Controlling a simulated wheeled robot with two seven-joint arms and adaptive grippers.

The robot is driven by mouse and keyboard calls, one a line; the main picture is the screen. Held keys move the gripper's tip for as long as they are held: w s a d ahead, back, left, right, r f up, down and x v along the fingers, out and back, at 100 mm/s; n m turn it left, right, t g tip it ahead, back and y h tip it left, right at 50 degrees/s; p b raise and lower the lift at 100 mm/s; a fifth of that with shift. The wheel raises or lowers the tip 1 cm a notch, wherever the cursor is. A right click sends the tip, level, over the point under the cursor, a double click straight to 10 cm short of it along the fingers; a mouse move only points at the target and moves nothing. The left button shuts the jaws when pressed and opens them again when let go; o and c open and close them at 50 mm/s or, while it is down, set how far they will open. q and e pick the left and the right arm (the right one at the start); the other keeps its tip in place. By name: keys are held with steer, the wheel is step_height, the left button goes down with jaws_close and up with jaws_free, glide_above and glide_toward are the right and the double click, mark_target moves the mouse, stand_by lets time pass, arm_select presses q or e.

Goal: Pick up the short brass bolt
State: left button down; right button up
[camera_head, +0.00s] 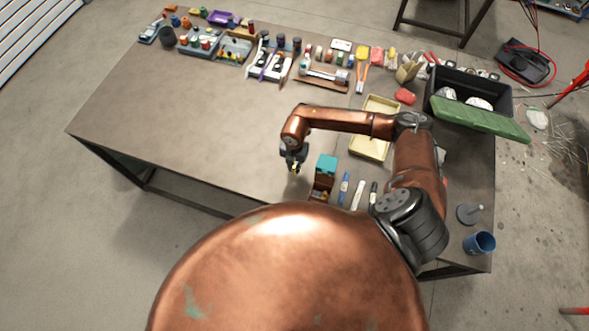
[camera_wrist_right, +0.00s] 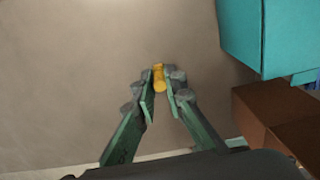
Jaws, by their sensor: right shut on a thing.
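My right gripper (camera_head: 293,168) is over the near part of the table, just left of a teal and brown box. In the right wrist view my right gripper (camera_wrist_right: 160,88) is shut on a small yellow-gold piece, the short brass bolt (camera_wrist_right: 159,76). The bolt's upper end shows between the two fingertips, and the fingers hide part of it. In the head view the bolt is too small to make out clearly. I cannot tell how high it is above the table. My left gripper is in neither view.
The teal and brown box (camera_head: 324,177) stands close to the right gripper; its teal part (camera_wrist_right: 270,35) also shows in the wrist view. Several marker-like items lie right of it. A yellow tray (camera_head: 371,149), a blue mug (camera_head: 479,242) and a black crate (camera_head: 440,79) are farther right.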

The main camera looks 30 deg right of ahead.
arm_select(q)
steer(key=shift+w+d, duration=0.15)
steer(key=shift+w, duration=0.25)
arm_select(e)
jaws_close()
steer(key=shift+r, duration=0.1)
